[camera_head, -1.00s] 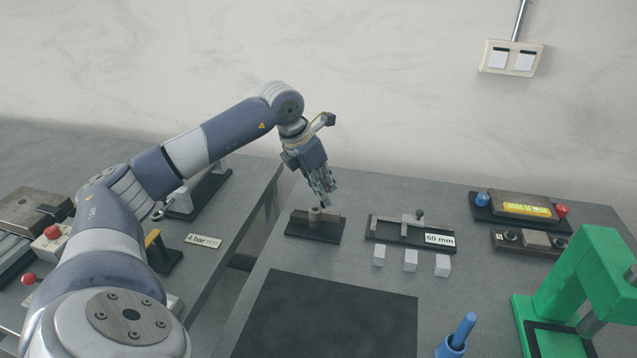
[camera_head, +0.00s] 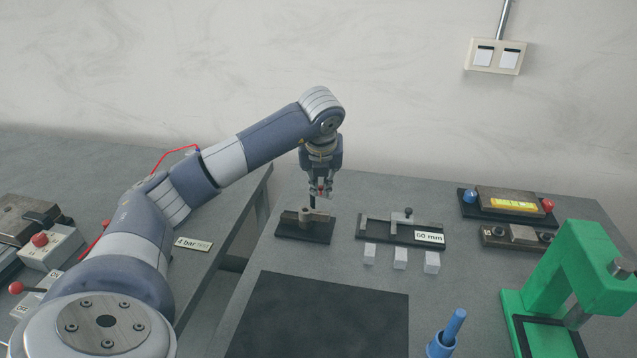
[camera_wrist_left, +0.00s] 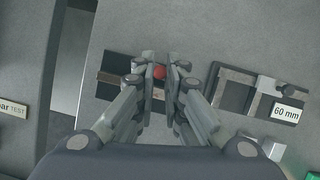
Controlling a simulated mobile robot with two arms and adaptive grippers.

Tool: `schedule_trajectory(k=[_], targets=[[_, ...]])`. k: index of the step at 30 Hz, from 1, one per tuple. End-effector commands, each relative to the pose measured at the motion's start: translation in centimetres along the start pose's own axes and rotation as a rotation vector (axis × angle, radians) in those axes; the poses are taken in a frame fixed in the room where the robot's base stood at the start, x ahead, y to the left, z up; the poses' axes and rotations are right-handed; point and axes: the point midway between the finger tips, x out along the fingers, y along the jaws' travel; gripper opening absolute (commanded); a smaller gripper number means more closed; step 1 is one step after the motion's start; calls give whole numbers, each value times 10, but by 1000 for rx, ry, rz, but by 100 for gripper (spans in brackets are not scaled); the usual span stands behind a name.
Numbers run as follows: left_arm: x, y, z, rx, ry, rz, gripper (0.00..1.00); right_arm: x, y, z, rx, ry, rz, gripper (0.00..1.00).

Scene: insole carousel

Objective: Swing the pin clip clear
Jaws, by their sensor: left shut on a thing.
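The pin clip is a small dark fixture (camera_head: 290,231) with a brown bar and a short post, near the back of the right bench. My left gripper (camera_head: 320,193) points straight down over it, shut on a small piece with a red knob and a dark stem at the post. In the left wrist view the red knob (camera_wrist_left: 159,72) shows between the fingertips, over the dark base (camera_wrist_left: 107,87). The fingers hide part of the bar and post. I cannot tell how far the clip is turned. My right gripper is not in view.
A gauge (camera_head: 375,231) labelled 60 mm stands close to the right, with small white cubes (camera_head: 400,259) in front. A green press (camera_head: 560,270) and a blue holder (camera_head: 440,345) stand nearer on the right. A dark mat (camera_head: 320,315) lies in front. A gap separates the benches on the left.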

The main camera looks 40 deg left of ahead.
Motion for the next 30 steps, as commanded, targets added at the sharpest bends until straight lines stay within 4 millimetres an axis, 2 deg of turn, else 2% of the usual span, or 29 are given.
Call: schedule_trajectory(k=[12, 29, 30], targets=[[0, -3, 6, -181, -5, 72, 0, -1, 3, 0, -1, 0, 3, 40], [0, -3, 7, -208, -6, 82, 0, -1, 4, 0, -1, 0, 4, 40], [0, -3, 7, -208, -6, 82, 17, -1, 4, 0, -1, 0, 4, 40]])
